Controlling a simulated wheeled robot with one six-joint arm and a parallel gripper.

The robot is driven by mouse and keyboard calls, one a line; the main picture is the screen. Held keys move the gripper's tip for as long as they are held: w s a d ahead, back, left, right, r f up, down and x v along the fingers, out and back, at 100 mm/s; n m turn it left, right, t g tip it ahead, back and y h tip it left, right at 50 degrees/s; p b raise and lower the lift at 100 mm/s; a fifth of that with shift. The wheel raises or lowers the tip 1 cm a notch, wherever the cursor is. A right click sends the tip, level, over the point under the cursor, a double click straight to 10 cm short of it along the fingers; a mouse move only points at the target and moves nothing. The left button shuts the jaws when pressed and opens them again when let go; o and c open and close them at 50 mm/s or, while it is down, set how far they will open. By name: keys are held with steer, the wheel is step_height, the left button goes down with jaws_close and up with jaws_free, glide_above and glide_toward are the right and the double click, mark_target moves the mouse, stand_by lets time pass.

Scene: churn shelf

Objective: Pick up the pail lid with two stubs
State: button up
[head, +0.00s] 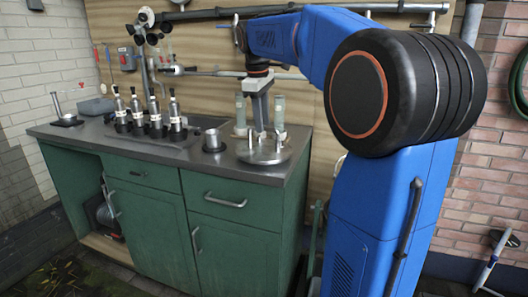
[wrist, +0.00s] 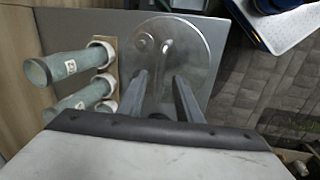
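The pail lid (head: 283,155) is a round, shiny metal disc lying flat at the right end of the grey counter. It also shows in the wrist view (wrist: 201,62), with a raised curved piece near its middle and a small round feature beside that. Two thin upright parts stand over the lid in the head view; I cannot clearly tell them as its stubs. My gripper (head: 259,131) points down just above the lid. In the wrist view its two fingers (wrist: 160,92) are apart over the lid, with nothing visibly clamped between them. Whether the fingers touch the lid is unclear.
Two pale green tubes (wrist: 66,66) stand in a small rack close beside the lid. A metal cup (head: 212,139) and several dark-topped bottles (head: 156,122) stand to the left on the counter (head: 88,131). Green cabinets (head: 232,209) are below; the counter's right edge is near the lid.

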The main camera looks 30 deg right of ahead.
steer(key=shift+w+d+f, duration=0.1)
steer(key=shift+d+f, duration=0.1)
steer(key=shift+f, duration=0.75)
steer(key=shift+w+d+f, duration=0.1)
steer(key=shift+d+f, duration=0.1)
steer(key=shift+f, duration=0.7)
steer(key=shift+c, duration=0.6)
jaws_close()
steer(key=shift+r, duration=0.15)
